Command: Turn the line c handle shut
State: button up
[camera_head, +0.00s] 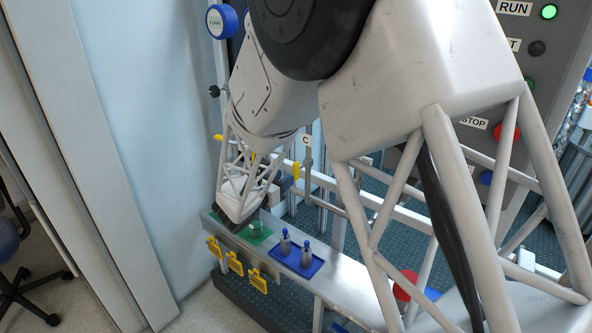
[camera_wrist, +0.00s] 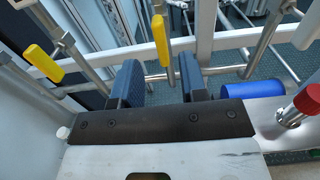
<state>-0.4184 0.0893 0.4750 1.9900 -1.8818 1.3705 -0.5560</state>
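A plate marked C (camera_head: 306,140) stands on the pipework in the head view, with a yellow handle (camera_head: 296,170) hanging just below and left of it. In the wrist view, one yellow handle (camera_wrist: 160,38) hangs upright ahead of the gap between my fingers, and another yellow handle (camera_wrist: 43,63) is tilted at the left. I cannot tell which of these is line c. My gripper (camera_wrist: 162,82) is open, its two dark blue fingers apart with nothing between them. In the head view my arm largely hides the gripper and part of the pipework.
A bench carries a green mat (camera_head: 247,236) and a blue tray (camera_head: 281,262) with small bottles. Yellow tags (camera_head: 234,263) hang from its front edge. A red-capped part (camera_wrist: 303,102) and blue cylinder (camera_wrist: 253,89) lie right of my fingers. Metal rails cross behind them.

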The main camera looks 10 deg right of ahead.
aim_at(293, 171)
jog(key=shift+x, duration=3.35)
jog(key=shift+c, duration=0.4)
grip_shut()
